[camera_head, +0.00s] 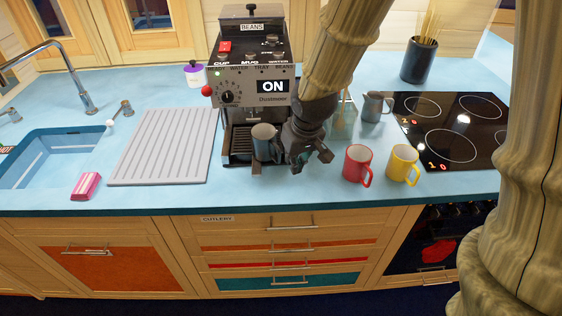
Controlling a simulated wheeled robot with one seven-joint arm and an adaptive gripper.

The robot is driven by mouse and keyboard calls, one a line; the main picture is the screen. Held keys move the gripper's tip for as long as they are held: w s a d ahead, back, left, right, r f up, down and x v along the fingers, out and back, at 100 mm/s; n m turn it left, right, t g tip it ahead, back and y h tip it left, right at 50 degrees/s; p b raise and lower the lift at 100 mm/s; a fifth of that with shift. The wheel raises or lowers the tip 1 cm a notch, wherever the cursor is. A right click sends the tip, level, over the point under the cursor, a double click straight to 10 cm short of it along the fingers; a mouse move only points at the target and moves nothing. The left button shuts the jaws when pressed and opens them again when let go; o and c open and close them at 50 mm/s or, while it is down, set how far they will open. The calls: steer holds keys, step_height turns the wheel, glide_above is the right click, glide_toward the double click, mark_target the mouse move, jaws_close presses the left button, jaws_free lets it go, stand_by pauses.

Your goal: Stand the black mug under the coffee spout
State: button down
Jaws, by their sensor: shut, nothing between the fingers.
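The coffee machine (250,90) stands at the back of the blue counter, its panel reading ON. A grey mug-like vessel (264,142) stands upright at the right part of its drip tray (238,150), below the front panel. It looks grey rather than black, and the spout above it is hard to make out. No clearly black mug shows. My gripper (312,158) is shut and empty just right of this vessel, at the machine's front right corner. My wrist hides part of the machine's right side. I cannot tell whether the gripper touches the vessel.
A red mug (357,164) and a yellow mug (402,163) stand right of my gripper. Behind them are a grey jug (376,106) and the black hob (455,125). A ribbed drainboard (165,147) and the sink (50,155) lie left. A pink sponge (86,186) sits near the front edge.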

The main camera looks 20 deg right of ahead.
mark_target(268, 146)
steer(key=shift+p+x, duration=1.15)
steer(key=shift+x, duration=3.35)
steer(key=shift+w+f+p, duration=0.1)
steer(key=shift+w+p, duration=0.4)
steer(key=shift+w, duration=0.6)
steer(key=shift+w+f+p, duration=0.15)
steer(key=shift+w+p, duration=0.35)
steer(key=shift+w, duration=0.6)
steer(key=shift+w, duration=0.1)
